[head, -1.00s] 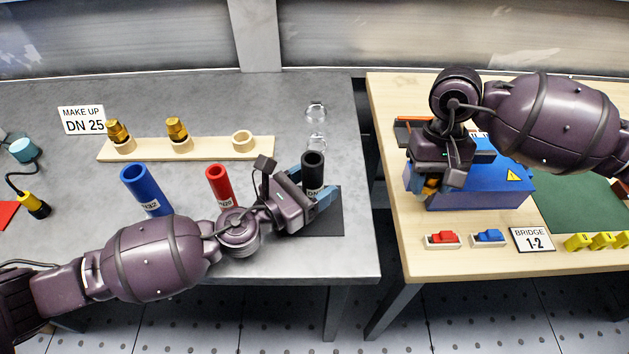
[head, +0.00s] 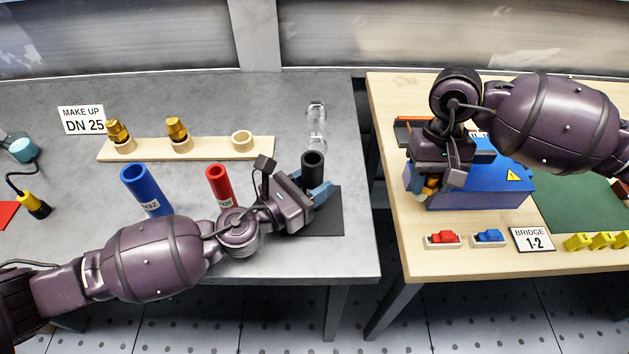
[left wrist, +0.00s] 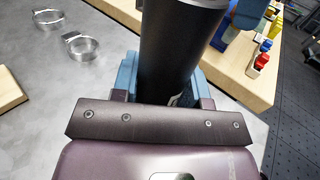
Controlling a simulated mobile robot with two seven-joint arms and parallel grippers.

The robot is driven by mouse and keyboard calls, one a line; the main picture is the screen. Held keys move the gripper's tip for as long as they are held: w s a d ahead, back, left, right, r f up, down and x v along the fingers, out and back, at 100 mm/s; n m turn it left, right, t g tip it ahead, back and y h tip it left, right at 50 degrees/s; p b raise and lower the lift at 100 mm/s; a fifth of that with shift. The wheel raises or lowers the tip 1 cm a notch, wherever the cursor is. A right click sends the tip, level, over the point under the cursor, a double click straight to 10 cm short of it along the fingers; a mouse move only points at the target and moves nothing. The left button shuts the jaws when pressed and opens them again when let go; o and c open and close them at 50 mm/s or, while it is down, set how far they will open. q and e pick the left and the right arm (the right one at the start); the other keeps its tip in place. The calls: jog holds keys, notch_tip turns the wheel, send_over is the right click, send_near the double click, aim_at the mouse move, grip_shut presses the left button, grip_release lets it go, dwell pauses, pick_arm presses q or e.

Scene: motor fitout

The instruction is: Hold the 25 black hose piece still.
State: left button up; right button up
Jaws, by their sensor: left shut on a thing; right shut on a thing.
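The black hose piece (head: 312,166) stands upright on a dark mat (head: 328,222) at the right of the grey table. My left gripper (head: 316,189) is shut on it, with its blue fingers on either side of the hose. In the left wrist view the black hose (left wrist: 178,45) rises between the blue fingers, and its lower end is hidden behind the gripper body. My right gripper (head: 430,186) is shut on a small orange-brown thing at the blue box (head: 480,190), mostly hidden by the gripper.
A blue hose (head: 144,188) and a red hose (head: 219,183) stand left of my left gripper. A wooden rack (head: 210,148) with brass fittings lies behind them. Two metal clamp rings (head: 317,110) lie behind the black hose. A gap separates the grey table from the wooden table (head: 400,255).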

dwell(0.6)
jog(key=w+a+r+m+y, duration=0.25)
jog(key=a+r+m, duration=0.4)
jog(key=a, duration=0.45)
notch_tip(320, 180, up, 9)
jog(key=m+t, duration=0.1)
jog(key=m, duration=0.6)
send_over(304, 164)
jog(key=w, duration=0.1)
jog(key=shift+d+f+y, duration=0.15)
jog(key=shift+d+y, duration=0.2)
jog(key=shift+d, duration=0.05)
jog(key=shift+f, duration=0.15)
jog(key=shift+f, duration=1.8)
jog(key=shift+f, duration=2.4)
jog(key=o, duration=1)
jog(key=shift+c, duration=0.2)
